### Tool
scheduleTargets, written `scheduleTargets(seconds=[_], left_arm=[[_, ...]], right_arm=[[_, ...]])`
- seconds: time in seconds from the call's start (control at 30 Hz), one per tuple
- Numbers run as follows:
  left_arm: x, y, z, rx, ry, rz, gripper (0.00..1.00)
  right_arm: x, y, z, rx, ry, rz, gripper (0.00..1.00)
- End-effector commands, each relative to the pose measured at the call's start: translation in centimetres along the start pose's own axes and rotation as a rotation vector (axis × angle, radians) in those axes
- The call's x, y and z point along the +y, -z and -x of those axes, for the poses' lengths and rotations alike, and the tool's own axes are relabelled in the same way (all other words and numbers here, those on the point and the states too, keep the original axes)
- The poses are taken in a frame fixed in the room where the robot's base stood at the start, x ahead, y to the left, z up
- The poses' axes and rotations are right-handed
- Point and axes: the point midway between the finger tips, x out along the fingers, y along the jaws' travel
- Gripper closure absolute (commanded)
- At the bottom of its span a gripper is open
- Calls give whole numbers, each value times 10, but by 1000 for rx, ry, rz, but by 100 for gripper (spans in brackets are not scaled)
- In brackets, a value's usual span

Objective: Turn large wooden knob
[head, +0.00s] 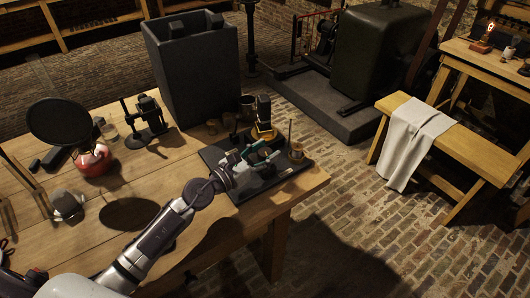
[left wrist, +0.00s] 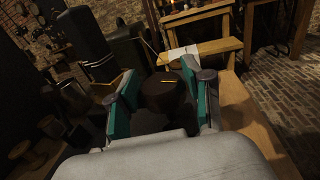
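My left gripper (head: 262,153) reaches from the lower left over a dark board (head: 247,192) at the table's right corner. In the left wrist view my left gripper (left wrist: 158,88) has its two teal-padded fingers wide apart. A dark round knob-like piece (left wrist: 165,98) with a pale thin rod on top shows between them, and I cannot tell whether they touch it. In the head view a small brownish round piece (head: 296,153) with a thin upright rod stands just right of the fingertips; it may be the wooden knob. My right gripper is not in view.
A black device with a yellow base (head: 263,132) stands close behind my left gripper. A tall dark bin (head: 198,75) stands behind on the wooden table (head: 165,178). A bench (head: 455,150) stands off to the right.

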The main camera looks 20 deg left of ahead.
Motion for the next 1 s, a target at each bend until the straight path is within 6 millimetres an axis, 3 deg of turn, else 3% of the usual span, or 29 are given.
scheduleTargets(seconds=[0.1, 0.47, 1.0], left_arm=[[0, 0, 0, 0, 0, 0, 30], [0, 1, 5, 1, -1, 0, 30], [-1, 1, 104, 2, -1, 4, 30]], right_arm=[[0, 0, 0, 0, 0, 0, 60], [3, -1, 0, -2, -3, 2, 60], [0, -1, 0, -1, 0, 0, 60]])
